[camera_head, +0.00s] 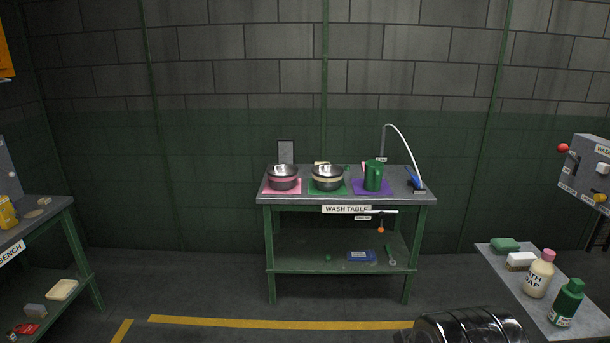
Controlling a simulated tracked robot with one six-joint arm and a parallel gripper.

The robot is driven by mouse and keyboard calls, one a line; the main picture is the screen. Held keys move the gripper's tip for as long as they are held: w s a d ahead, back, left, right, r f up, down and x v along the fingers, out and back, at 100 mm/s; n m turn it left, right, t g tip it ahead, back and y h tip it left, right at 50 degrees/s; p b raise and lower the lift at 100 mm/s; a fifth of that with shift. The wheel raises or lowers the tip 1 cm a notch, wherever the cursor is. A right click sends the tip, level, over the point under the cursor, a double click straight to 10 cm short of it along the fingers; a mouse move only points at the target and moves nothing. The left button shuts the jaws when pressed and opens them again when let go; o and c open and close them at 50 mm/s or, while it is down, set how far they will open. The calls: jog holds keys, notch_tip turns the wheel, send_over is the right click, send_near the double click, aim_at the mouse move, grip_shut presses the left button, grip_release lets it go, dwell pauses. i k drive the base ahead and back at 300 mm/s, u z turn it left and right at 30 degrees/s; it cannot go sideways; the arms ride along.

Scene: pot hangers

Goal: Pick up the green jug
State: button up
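The green jug (373,176) stands upright on a purple mat (386,188) on the wash table (412,197), right of its middle. Its handle appears to be on its right side. My gripper is not in view.
Two metal pots, one on a pink mat (283,171) and one on a green mat (327,178), stand left of the jug. A curved white tap (405,140) and a blue item (414,178) are to its right. A black shiny rounded object (467,327) is at the bottom. Open floor (225,292) lies in front.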

aim_at(372, 169)
jog(key=z, duration=0.1)
jog(key=i, duration=3.65)
jog(key=z, duration=0.15)
